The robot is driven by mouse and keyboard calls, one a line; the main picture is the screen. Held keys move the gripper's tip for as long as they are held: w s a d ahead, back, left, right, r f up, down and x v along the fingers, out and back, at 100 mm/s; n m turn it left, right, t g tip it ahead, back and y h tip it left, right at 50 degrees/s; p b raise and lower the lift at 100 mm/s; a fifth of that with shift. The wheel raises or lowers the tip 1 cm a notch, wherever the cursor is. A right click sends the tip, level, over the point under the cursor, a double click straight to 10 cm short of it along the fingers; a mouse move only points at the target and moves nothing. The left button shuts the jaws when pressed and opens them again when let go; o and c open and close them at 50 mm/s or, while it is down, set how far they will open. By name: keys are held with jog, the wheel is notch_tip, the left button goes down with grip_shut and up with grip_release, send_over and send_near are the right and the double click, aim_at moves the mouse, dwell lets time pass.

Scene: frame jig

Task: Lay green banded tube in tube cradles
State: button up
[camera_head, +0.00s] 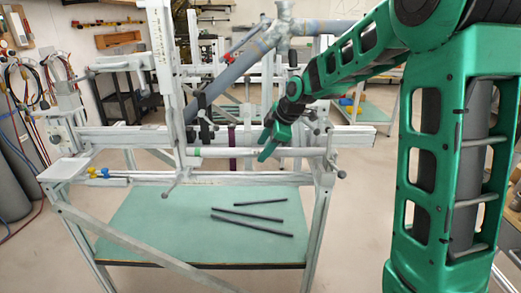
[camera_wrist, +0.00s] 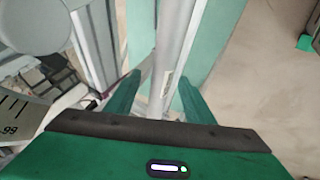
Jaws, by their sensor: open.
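A pale grey tube with a green band (camera_head: 225,152) lies level along the front of the frame jig, its banded end at the left. My gripper (camera_head: 265,152) is at the tube's right part, fingers pointing down. In the wrist view the open green fingers (camera_wrist: 160,80) stand on either side of a grey tube (camera_wrist: 178,35), with a visible gap at least on one side. A pale label shows on the tube between them. The cradles under the tube are too small or hidden to make out, so I cannot tell how it is seated.
The jig's white rail (camera_head: 130,136) runs behind the tube, with an upright post (camera_head: 163,75) at left. A larger blue-grey bicycle frame tube (camera_head: 225,78) slants above. Several dark rods (camera_head: 250,220) lie on the green lower shelf (camera_head: 150,225). A white tray (camera_head: 65,169) is at left.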

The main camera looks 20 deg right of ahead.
jog(key=v, duration=1)
jog(key=s+f+m+h, duration=0.1)
jog(key=s+f+m, duration=0.2)
jog(key=s+m, duration=0.3)
jog(key=s+f+m+g+h, duration=0.1)
jog(key=s+f+m, duration=0.25)
jog(key=s, duration=0.55)
jog(key=s+f+m+h, duration=0.1)
jog(key=s+f+m, duration=0.2)
jog(key=s+m, duration=0.35)
jog(key=s+d+m+g, duration=0.2)
jog(key=s+d+m, duration=0.1)
jog(key=s+d, duration=0.3)
jog(key=s+d+f+m+g, duration=0.1)
jog(key=s+d+m+g, duration=0.1)
jog(key=s+d, duration=0.4)
jog(key=s, duration=0.4)
jog(key=shift+s+f+m+g, duration=0.25)
jog(key=shift+s+m+g, duration=0.1)
jog(key=shift+m+g, duration=0.05)
jog(key=shift+d, duration=0.15)
jog(key=c, duration=0.4)
